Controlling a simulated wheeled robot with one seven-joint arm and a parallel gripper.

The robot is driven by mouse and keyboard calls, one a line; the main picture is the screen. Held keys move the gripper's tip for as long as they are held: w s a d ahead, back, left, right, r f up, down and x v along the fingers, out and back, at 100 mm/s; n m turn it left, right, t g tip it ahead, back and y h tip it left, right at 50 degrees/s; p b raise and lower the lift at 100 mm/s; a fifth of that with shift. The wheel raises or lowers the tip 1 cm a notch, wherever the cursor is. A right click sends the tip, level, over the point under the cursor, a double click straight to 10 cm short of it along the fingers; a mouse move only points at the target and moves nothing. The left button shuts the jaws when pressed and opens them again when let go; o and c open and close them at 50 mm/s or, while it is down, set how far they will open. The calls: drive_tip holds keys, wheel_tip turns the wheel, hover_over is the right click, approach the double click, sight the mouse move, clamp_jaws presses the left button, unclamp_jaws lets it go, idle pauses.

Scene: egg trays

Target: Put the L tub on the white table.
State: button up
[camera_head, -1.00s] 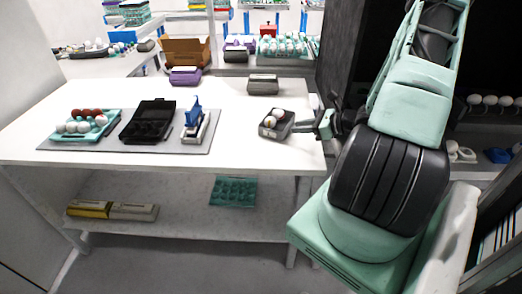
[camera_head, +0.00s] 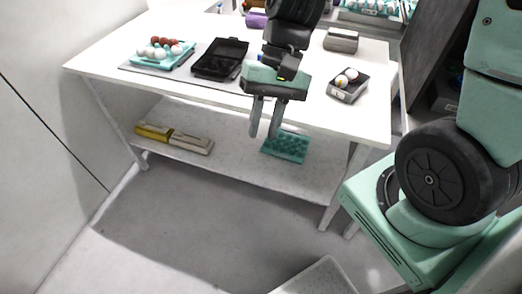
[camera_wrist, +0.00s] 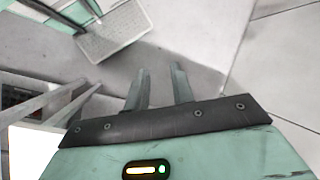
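The L tub (camera_head: 346,88) is a small dark grey tub with a pale letter mark on its front and a few pale balls or eggs in it. It sits upright on the white table (camera_head: 308,118), near the right end. My gripper (camera_head: 265,134) hangs in front of the table's front edge, left of the tub and apart from it. Its two fingers point down with a gap between them and nothing in it. The wrist view shows the same parted, empty fingers (camera_wrist: 160,82) over the floor.
A teal tray of red and white eggs (camera_head: 181,61) and an open black carton (camera_head: 221,60) lie on a grey mat at left. A grey carton (camera_head: 341,40) stands behind the tub. The lower shelf (camera_head: 225,142) holds two cartons (camera_head: 173,138) and a teal egg tray (camera_head: 286,146).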

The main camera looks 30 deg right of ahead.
drive_tip(key=s+a+r+n+t+h, duration=0.2)
drive_tip(key=s+a+r+n+h, duration=0.1)
drive_tip(key=s+n, duration=0.5)
drive_tip(key=shift+s+a+r+n+t+h, duration=0.25)
drive_tip(key=shift+a+n+t+h, duration=0.2)
drive_tip(key=shift+a+n, duration=1)
drive_tip(key=shift+d, duration=0.1)
